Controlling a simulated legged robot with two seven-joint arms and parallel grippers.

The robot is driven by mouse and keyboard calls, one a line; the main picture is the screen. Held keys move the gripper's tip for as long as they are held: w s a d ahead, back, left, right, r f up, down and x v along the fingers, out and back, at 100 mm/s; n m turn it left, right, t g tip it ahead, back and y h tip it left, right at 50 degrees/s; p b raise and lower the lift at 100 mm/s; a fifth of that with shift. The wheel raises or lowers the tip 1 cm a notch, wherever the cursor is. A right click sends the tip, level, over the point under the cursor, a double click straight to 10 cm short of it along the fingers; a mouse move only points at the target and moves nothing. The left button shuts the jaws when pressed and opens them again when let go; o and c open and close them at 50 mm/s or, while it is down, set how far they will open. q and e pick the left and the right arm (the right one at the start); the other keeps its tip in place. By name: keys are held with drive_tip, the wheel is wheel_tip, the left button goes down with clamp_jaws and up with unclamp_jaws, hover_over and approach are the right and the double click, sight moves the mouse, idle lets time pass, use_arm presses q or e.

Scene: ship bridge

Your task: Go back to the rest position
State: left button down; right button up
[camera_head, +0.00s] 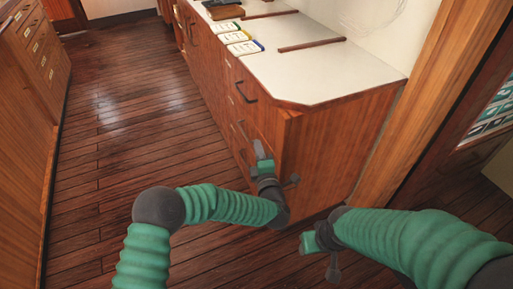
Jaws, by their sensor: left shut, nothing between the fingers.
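My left arm, in a green ribbed sleeve, comes in from the bottom left of the head view and bends to the right. My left gripper (262,158) is shut and empty, in front of the near end of a wooden cabinet; I cannot tell if it touches the wood. My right arm comes in from the bottom right. My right gripper (320,248) is near the bottom, low beside the cabinet's corner; its fingers are too unclear to tell open from shut.
The wooden cabinet (325,158) has a white top (318,75) with several cards (238,38), a dark object (224,10) and wooden strips (312,44). Drawers (38,28) line the left. The plank floor (130,120) between is clear. A door frame (440,90) stands right.

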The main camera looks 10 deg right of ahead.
use_arm(q)
drive_tip(key=s+a+f+m+g+h, duration=0.1)
drive_tip(key=s+a+f+m+g, duration=0.2)
drive_tip(key=s+a+m+g, duration=0.85)
drive_tip(key=s+a+f+m+g, duration=0.3)
drive_tip(key=s+a+m, duration=0.4)
drive_tip(key=s+a, duration=1)
drive_tip(key=w+p+v, duration=0.2)
drive_tip(key=p+v, duration=1.1)
drive_tip(key=w+r+p+v, duration=0.1)
drive_tip(key=w+p+v, duration=0.1)
drive_tip(key=p+v, duration=1.1)
drive_tip(key=shift+w+r+g+p, duration=0.15)
drive_tip(key=shift+r+g+p, duration=0.3)
drive_tip(key=shift+r, duration=0.15)
use_arm(e)
drive_tip(key=w+v, duration=0.3)
drive_tip(key=v, duration=1)
drive_tip(key=w+r+v, duration=0.1)
drive_tip(key=w+v, duration=0.2)
drive_tip(key=v, duration=1)
drive_tip(key=shift+s+r, duration=0.3)
drive_tip(key=shift+r, duration=0.2)
